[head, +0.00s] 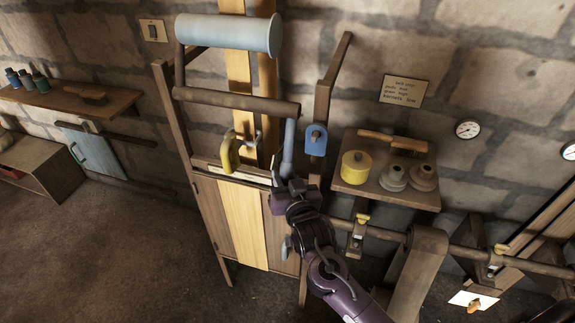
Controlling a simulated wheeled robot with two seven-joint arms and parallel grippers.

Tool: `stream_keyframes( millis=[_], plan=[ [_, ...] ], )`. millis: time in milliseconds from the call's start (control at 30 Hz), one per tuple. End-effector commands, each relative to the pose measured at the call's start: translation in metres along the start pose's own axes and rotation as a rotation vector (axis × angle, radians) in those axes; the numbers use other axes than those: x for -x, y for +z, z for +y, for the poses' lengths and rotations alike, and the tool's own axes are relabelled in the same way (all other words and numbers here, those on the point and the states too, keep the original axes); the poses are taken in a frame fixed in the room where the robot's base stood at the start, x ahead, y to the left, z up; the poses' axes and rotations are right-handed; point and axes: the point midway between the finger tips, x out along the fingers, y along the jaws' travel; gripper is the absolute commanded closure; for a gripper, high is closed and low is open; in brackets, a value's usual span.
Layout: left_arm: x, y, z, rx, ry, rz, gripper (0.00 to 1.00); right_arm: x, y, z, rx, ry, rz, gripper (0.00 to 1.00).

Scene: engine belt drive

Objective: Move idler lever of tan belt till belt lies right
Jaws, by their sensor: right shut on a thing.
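The tan belt (240,75) runs upright in a wooden frame, under a pale blue roller (228,33) and down over the front boards. A darker brown strip (267,85) runs just right of it. A blue-grey lever (289,142) stands nearly upright right of the belt. My right gripper (281,187) is at the lever's lower end, shut on it; the fingertips are partly hidden by the gripper's own body. A yellow curved handle (230,155) sits in front of the belt. My left gripper is not in view.
A brown bar (236,102) crosses the frame (170,120). Right of it are a blue plate with a knob (316,138) and a shelf (385,195) with a yellow pot (357,166) and two grey weights. A shaft with a wide belt (420,265) stands at lower right. The floor at lower left is clear.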

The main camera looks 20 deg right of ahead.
Motion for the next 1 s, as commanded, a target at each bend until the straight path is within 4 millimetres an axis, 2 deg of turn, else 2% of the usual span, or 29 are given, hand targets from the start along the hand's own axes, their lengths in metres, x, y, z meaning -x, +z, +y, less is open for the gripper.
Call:
stream_keyframes(
  millis=[33, 133, 500, 533, 667, 700, 1000],
  plan=[
    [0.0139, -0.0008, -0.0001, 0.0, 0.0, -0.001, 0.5, 0.0045, -0.0068, -0.0035, -0.013, 0.003, -0.021, 1.0],
    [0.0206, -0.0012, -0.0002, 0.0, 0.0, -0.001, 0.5, 0.0086, -0.0057, -0.0063, -0.031, 0.005, -0.046, 1.0],
    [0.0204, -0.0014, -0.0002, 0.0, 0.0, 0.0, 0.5, 0.0102, -0.002, -0.0069, -0.039, 0.006, -0.059, 1.0],
    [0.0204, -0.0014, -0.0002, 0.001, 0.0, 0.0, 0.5, 0.0101, -0.002, -0.0069, -0.038, 0.006, -0.059, 0.7],
    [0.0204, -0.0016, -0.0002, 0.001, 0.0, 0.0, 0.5, 0.0101, -0.002, -0.0069, -0.038, 0.006, -0.059, 0.53],
    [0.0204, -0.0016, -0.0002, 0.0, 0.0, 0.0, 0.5, 0.0101, -0.002, -0.0068, -0.038, 0.006, -0.059, 0.5],
    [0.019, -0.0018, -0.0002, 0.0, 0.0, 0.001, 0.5, 0.0126, -0.0015, -0.0066, -0.038, 0.006, -0.058, 0.5]
  ],
)
